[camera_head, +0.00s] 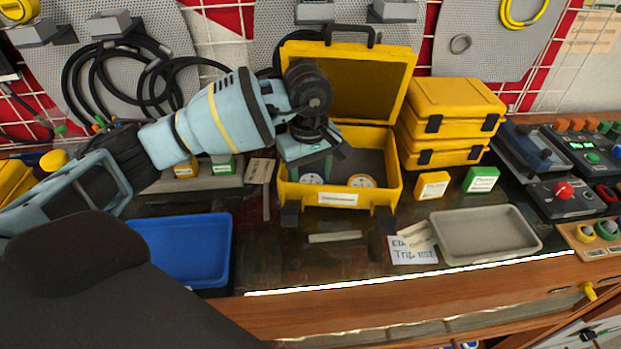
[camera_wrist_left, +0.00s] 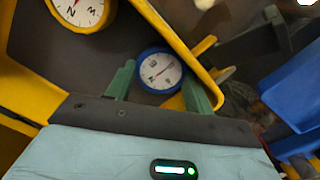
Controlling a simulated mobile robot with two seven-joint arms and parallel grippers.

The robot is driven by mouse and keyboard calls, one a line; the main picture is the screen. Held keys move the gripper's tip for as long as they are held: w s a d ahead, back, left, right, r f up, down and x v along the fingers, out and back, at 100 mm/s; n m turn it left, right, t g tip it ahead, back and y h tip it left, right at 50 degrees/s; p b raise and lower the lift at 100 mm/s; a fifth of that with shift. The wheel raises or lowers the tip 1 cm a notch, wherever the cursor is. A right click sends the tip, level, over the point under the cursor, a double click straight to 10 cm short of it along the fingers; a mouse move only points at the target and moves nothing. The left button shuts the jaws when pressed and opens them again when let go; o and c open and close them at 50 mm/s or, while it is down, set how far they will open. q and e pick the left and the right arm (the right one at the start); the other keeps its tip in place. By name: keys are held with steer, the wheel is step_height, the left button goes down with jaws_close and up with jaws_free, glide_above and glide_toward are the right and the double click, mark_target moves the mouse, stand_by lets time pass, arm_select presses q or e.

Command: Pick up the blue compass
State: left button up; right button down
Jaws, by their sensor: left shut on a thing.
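The blue compass (camera_wrist_left: 160,71), a round white dial with a blue rim, sits between the two green fingers of my left gripper (camera_wrist_left: 158,88) in the left wrist view. The fingers are shut on it. In the head view the left gripper (camera_head: 318,163) reaches down into the open yellow case (camera_head: 392,203). The blue compass (camera_head: 311,178) shows there partly below the gripper, at the left side of the case. I cannot tell whether it is clear of the case floor. A yellow-rimmed compass (camera_head: 361,181) lies in the case to its right. My right gripper is not in view.
The case lid (camera_head: 352,85) stands open behind the gripper. Stacked yellow cases (camera_head: 450,125) stand to the right. A blue tray (camera_head: 185,250) is at left front, a grey tray (camera_head: 487,232) at right front. Small yellow (camera_head: 432,185) and green (camera_head: 481,179) boxes stand between.

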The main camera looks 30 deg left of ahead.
mark_target(310, 179)
arm_select(q)
step_height(310, 179, up, 10)
stand_by(0.4)
steer(key=shift+f, duration=0.1)
